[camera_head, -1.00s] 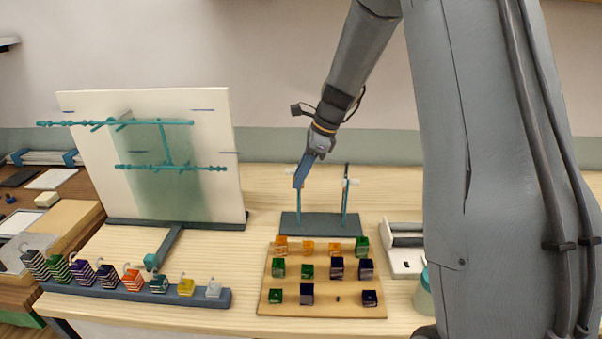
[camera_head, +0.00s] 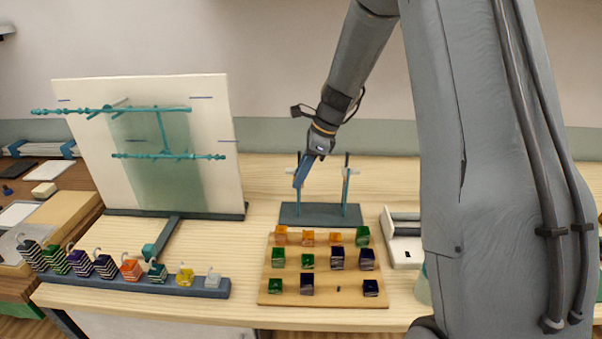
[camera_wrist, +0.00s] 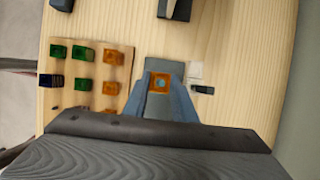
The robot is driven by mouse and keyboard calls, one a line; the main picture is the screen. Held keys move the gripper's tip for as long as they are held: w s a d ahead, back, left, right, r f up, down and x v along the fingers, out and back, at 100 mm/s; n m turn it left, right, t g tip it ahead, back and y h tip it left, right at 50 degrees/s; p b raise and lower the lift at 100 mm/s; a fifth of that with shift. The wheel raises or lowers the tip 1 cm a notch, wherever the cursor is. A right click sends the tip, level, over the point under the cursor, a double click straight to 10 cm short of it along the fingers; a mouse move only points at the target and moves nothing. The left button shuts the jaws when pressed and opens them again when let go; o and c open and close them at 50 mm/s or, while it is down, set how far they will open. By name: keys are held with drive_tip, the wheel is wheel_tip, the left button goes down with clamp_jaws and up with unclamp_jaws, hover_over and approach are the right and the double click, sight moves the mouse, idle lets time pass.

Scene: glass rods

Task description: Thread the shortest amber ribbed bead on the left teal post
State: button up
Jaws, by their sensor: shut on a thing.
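An amber bead (camera_wrist: 161,82) is between the fingertips of my gripper (camera_wrist: 165,90); a teal spot shows in its hole. In the head view my gripper (camera_head: 299,177) is at the upper part of the left teal post (camera_head: 299,203) and hides the bead. The bead seems to be at the post's top; how far the post passes through it I cannot tell. The right teal post (camera_head: 345,196) stands on the same dark base (camera_head: 320,215). Three other amber beads sit on the wooden board: left (camera_head: 281,236), middle (camera_head: 308,238) and right (camera_head: 335,239).
The wooden board (camera_head: 320,298) also holds several green and dark blue beads, with one bare peg at the front. A rail with hooked striped blocks (camera_head: 130,283) lies left. A white panel with teal rods (camera_head: 215,185) stands behind it. A white tray (camera_head: 402,249) is right.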

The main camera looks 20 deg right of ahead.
drive_tip(key=shift+f, duration=0.75)
drive_tip(key=o, duration=1.1)
